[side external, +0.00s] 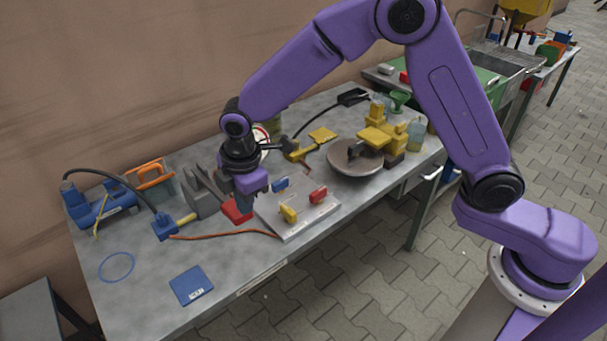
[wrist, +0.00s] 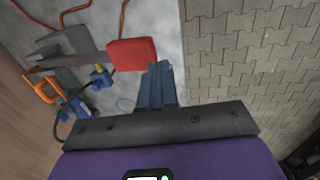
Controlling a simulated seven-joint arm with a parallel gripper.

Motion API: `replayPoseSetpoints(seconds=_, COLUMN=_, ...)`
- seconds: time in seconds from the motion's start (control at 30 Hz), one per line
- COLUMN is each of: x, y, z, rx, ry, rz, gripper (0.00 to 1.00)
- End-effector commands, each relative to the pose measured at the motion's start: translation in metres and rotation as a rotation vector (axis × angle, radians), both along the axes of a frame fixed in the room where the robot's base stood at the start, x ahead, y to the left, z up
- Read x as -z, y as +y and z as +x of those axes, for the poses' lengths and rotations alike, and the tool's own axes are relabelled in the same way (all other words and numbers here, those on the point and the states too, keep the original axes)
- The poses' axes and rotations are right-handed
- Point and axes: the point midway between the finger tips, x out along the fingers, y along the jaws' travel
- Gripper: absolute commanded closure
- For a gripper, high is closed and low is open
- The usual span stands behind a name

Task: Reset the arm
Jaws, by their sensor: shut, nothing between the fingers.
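My gripper (side external: 246,203) hangs from the purple arm over the left part of the grey workbench (side external: 140,270). Its fingers point down and are shut, with nothing between them. It is beside a red block (side external: 236,211) and near the left edge of a pale plate (side external: 300,225) that carries small blue, yellow and red pieces. In the wrist view the closed fingers (wrist: 160,85) show close to the red block (wrist: 132,54). Whether the fingers touch the block cannot be told.
A round grey dish (side external: 350,172) and a yellow machine (side external: 380,135) stand to the right. A grey vice-like tool (side external: 198,195), an orange frame (side external: 150,178) and a blue cabled tool (side external: 100,205) are at the left. A blue square (side external: 191,285) lies near the front edge, with clear bench around it.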

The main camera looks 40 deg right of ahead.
Motion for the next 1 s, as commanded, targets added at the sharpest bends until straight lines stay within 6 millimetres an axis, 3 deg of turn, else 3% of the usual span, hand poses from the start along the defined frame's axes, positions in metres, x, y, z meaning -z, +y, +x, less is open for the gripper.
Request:
replayPoseSetpoints(seconds=0.13, x=-0.006, y=-0.005, z=-0.006, rx=0.013, ry=0.002, rz=0.004, gripper=1.0)
replayPoseSetpoints(seconds=0.27, x=-0.02, y=-0.018, z=-0.025, rx=0.05, ry=0.008, rz=0.013, gripper=1.0)
replayPoseSetpoints(seconds=0.6, x=-0.059, y=-0.079, z=-0.102, rx=0.187, ry=0.04, rz=0.037, gripper=1.0)
replayPoseSetpoints(seconds=1.0, x=-0.082, y=-0.167, z=-0.206, rx=0.347, ry=0.081, rz=0.054, gripper=1.0)
